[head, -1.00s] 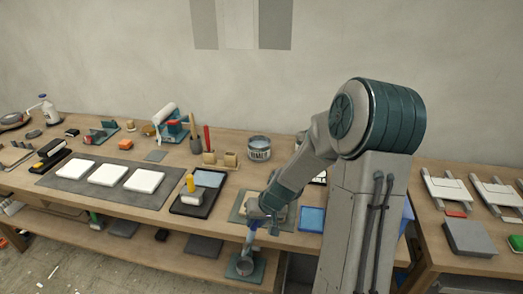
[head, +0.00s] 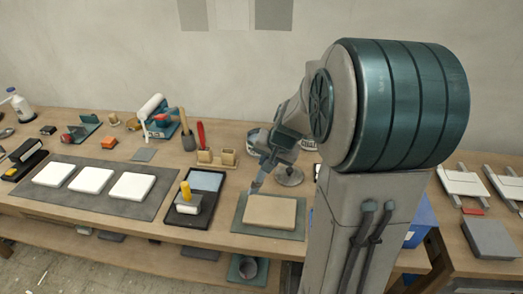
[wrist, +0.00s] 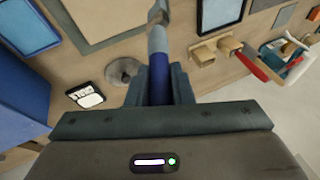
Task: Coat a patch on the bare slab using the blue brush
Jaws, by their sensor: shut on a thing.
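My gripper (head: 268,160) is shut on the blue brush and holds it over the bench, tip down. In the wrist view the brush's blue handle (wrist: 159,90) sits between the jaws (wrist: 160,88), with its pale ferrule and tip beyond them. In the head view the brush tip (head: 256,186) shows near the back left corner of the bare tan slab (head: 270,212); I cannot tell whether it touches anything. The slab lies flat on a grey-green mat (head: 240,222), and part of it shows in the wrist view (wrist: 100,18).
A dark tray (head: 178,218) with a yellow-handled roller is left of the slab. Three white slabs (head: 92,180) lie on a grey mat further left. A round metal piece (head: 290,177) and a partly hidden can stand behind. A wooden holder (head: 217,158) is behind left.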

